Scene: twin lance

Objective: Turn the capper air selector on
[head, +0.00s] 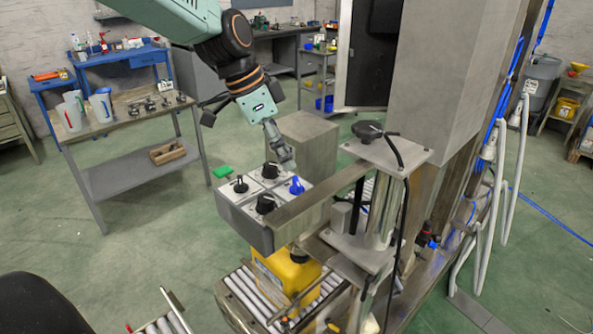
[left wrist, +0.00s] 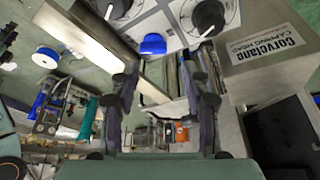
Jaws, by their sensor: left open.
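A grey control box (head: 233,213) stands over the roller conveyor, with a pale top panel. The panel carries a blue knob (head: 296,185) at its right and several black knobs, such as one at the back (head: 270,171) and one at the front (head: 265,204). Their markings are too small to read, so I cannot tell which is the air selector. My left gripper (head: 285,157) is above the panel's back right corner, close to the blue knob. In the left wrist view its fingers (left wrist: 163,78) are apart and empty; the blue knob (left wrist: 153,44) lies beyond them. My right gripper is not in view.
A grey box labelled as a capping head (left wrist: 225,75) is beside the panel. A metal bar (head: 320,195) and a post with a black handwheel (head: 369,131) stand right of the panel. A yellow container (head: 283,272) sits below on the rollers.

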